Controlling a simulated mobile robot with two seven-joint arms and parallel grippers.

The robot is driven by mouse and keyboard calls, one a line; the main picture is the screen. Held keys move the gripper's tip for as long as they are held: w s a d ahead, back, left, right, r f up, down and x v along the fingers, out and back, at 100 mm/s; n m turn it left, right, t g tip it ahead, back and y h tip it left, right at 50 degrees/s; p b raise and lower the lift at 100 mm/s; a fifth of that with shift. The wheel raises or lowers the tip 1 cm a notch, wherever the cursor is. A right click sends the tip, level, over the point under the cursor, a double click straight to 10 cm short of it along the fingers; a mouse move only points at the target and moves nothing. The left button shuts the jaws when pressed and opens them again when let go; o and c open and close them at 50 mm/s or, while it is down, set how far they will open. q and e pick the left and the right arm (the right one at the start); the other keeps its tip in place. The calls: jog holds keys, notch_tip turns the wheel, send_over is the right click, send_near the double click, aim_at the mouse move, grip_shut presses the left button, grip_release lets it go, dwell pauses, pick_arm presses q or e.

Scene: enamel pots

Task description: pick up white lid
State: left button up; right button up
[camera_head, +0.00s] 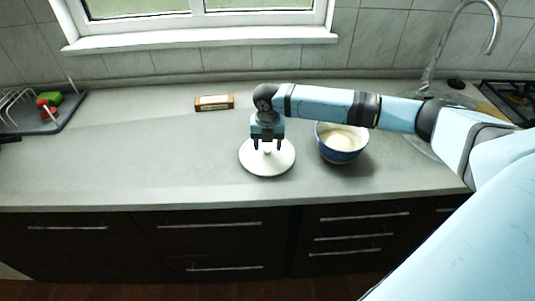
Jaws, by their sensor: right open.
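The white lid (266,163) is a round disc with a knob in its middle, lying on the grey countertop (170,165). My right gripper (268,147) points down over the lid, with its open fingers at either side of the knob. Whether the fingers touch the knob, I cannot tell. A blue enamel pot (341,155) with a pale inside stands to the right of the lid, uncovered, partly behind my right arm. My left gripper is not in view.
A small brown box (214,102) lies behind the lid. A dish rack (40,115) with red and green items stands at the far left. A faucet (460,12) and a hob (510,90) are at the right. The counter left of the lid is clear.

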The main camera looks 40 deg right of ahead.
notch_tip(320, 180, down, 2)
jog(key=shift+f, duration=0.1)
jog(key=c, duration=1)
jog(key=shift+r, duration=0.2)
